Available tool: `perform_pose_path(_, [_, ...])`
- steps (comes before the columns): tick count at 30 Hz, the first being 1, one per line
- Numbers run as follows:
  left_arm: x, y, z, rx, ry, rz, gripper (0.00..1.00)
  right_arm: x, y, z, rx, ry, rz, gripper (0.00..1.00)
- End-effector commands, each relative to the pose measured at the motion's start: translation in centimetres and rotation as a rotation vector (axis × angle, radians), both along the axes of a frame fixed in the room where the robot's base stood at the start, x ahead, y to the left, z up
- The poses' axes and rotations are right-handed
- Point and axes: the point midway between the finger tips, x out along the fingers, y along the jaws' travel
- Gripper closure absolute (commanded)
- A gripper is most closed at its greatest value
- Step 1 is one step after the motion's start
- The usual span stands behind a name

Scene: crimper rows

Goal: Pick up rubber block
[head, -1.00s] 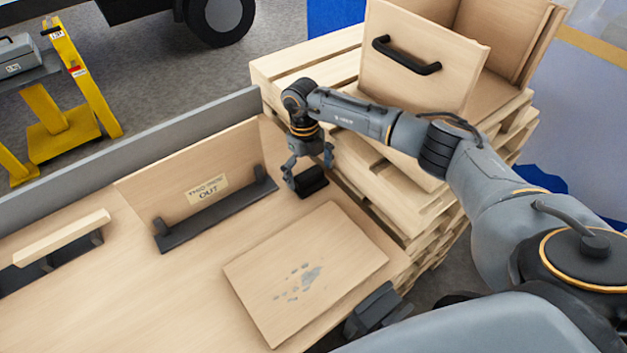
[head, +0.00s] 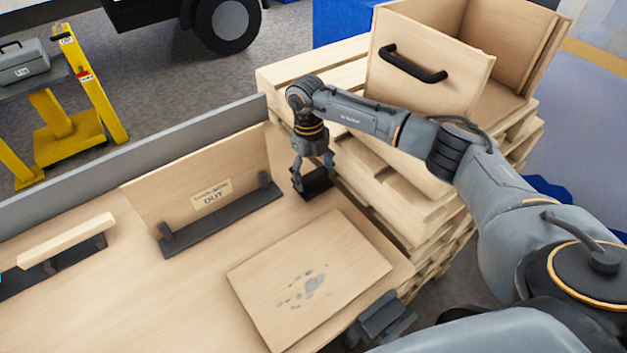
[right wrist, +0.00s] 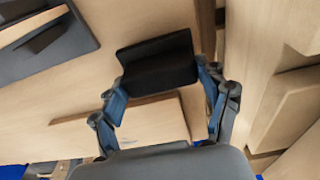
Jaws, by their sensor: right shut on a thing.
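The rubber block (head: 318,186) is a small black piece at the far right corner of the wooden table, near the pallets. My right gripper (head: 312,172) points down over it, with its fingers closed on the block's sides. In the right wrist view the block (right wrist: 158,66) sits between the two fingertips (right wrist: 163,80) of this gripper. I cannot tell whether the block touches the table.
An upright board (head: 200,180) with an "OUT" label stands in a black holder left of the block. A flat panel (head: 310,280) with grey smudges lies in front. Stacked pallets (head: 420,215) carrying an open wooden box (head: 420,88) stand close on the right.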

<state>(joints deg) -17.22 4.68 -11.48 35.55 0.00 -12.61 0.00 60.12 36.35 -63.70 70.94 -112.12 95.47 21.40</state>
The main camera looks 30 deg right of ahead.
Motion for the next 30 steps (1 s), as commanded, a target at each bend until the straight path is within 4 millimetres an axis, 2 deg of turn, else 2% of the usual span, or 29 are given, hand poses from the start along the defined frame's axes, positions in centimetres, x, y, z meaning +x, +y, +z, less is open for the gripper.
perform_pose_path(5, [0.0,-0.2,-0.9,-0.002,0.0,0.001,0.6,-1.6,1.1,3.0,-0.001,-0.006,0.005,0.63])
perform_pose_path(10, [0.0,-0.2,-2.2,-0.002,0.0,0.002,0.6,-4.5,2.9,6.9,-0.001,-0.008,0.007,0.63])
perform_pose_path(15, [0.0,-0.2,-3.3,-0.002,0.0,0.002,0.6,-7.9,5.2,8.5,0.0,-0.006,0.006,0.63])
perform_pose_path(21, [0.0,-0.2,-4.0,-0.002,0.0,0.002,0.6,-10.6,6.9,10.0,-0.001,-0.004,0.003,0.63])
perform_pose_path(30, [0.0,-0.2,-4.2,-0.002,0.0,0.002,0.6,-11.7,7.7,10.8,-0.001,-0.002,0.0,0.63])
